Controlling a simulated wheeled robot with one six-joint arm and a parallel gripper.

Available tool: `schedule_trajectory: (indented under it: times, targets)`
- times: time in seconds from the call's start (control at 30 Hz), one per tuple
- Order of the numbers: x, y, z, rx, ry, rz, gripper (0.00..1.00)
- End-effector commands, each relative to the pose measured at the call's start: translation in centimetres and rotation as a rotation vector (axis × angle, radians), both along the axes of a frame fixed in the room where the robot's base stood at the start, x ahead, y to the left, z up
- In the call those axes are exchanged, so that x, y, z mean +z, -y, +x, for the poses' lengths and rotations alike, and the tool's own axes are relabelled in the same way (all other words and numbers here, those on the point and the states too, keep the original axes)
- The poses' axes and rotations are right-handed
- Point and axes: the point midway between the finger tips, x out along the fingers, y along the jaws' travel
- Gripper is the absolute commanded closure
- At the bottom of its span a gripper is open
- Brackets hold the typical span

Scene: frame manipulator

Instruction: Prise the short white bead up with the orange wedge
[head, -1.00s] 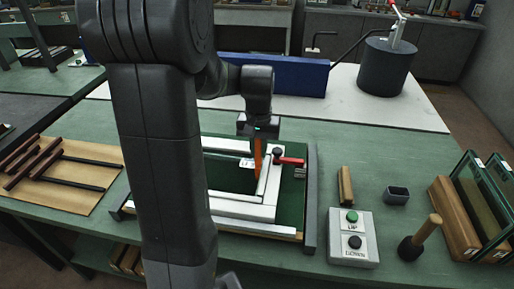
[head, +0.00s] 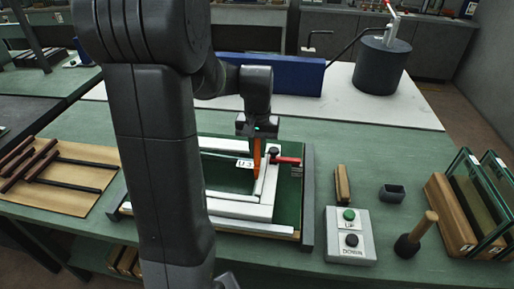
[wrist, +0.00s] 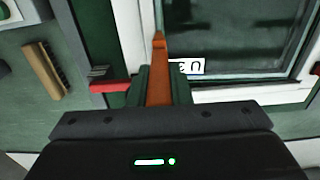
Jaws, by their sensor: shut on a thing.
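The orange wedge (head: 257,158) is held upright in my gripper (wrist: 157,95), which is shut on it. In the wrist view the wedge (wrist: 158,80) points along the inner edge of a white strip (wrist: 132,35) of the frame. This strip seems to be the short white bead (head: 268,187), on the right side of the frame in the head view. The wedge tip is at or very close to the seam between strip and pane; I cannot tell how deep. The bead looks seated. A white label (wrist: 187,67) lies on the pane beside the wedge.
A red-handled clamp (head: 288,160) sits at the frame's right, close to my gripper. Dark strips (head: 75,175) lie on a board at left.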

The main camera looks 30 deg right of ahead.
Motion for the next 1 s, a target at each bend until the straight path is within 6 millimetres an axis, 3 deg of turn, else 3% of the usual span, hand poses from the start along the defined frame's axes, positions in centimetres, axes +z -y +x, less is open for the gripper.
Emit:
schedule_trajectory:
  times: [0.73,1.0]
  targets:
    - [0.0,-0.9,0.7,0.001,-0.001,0.0,1.0]
    - [2.1,-0.9,0.8,0.0,0.0,-0.001,1.0]
